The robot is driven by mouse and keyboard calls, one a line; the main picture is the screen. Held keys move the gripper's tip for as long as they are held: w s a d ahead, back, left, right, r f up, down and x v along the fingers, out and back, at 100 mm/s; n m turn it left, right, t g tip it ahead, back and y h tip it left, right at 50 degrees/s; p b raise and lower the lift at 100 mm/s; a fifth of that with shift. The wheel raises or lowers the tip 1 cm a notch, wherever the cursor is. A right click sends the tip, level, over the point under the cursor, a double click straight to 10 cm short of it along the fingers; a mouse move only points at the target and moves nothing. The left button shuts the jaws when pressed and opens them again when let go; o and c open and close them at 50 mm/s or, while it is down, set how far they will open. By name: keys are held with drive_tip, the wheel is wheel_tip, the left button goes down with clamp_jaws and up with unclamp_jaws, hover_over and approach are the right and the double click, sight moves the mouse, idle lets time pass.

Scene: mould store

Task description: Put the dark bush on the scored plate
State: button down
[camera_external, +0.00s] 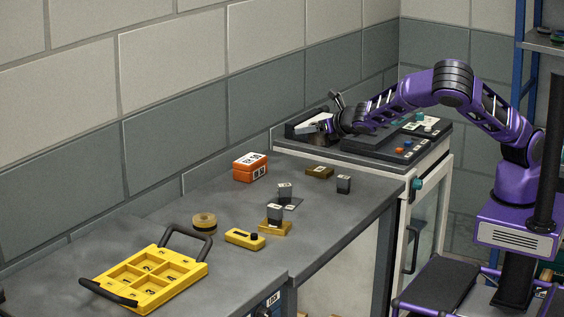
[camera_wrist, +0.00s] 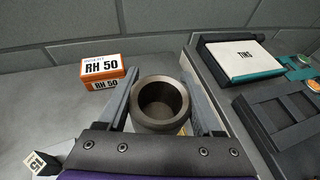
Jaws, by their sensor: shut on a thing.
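The dark bush (camera_wrist: 161,104) is a thick-walled, dark brown-grey ring with an open bore facing the wrist camera. My gripper (camera_wrist: 163,100) is shut on it, with one finger on each side. A sliver of brass-coloured surface shows just beyond the bush in the wrist view. A thin dark plate (camera_external: 294,205) lies on the bench under a labelled block (camera_external: 285,191). I cannot tell whether it is scored.
An orange-and-white RH 50 box (camera_wrist: 103,70) and a brass block (camera_external: 319,172) are on the bench. Labelled blocks, a tape roll (camera_external: 204,221) and a yellow tray (camera_external: 192,274) stand nearer. Bench surface is clear between several items.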

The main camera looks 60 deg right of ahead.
drive_tip(key=w+d+m+h, duration=0.1)
drive_tip(key=w+d, duration=0.1)
drive_tip(key=d, duration=0.2)
hover_over(314, 166)
wheel_tip(314, 166, down, 6)
drive_tip(key=shift+r+b, duration=0.25)
drive_tip(key=shift+b, duration=0.2)
drive_tip(key=shift+f, duration=2.05)
drive_tip(key=shift+b, duration=0.3)
drive_tip(key=shift+f, duration=0.2)
drive_tip(key=shift+c, duration=0.2)
unclamp_jaws()
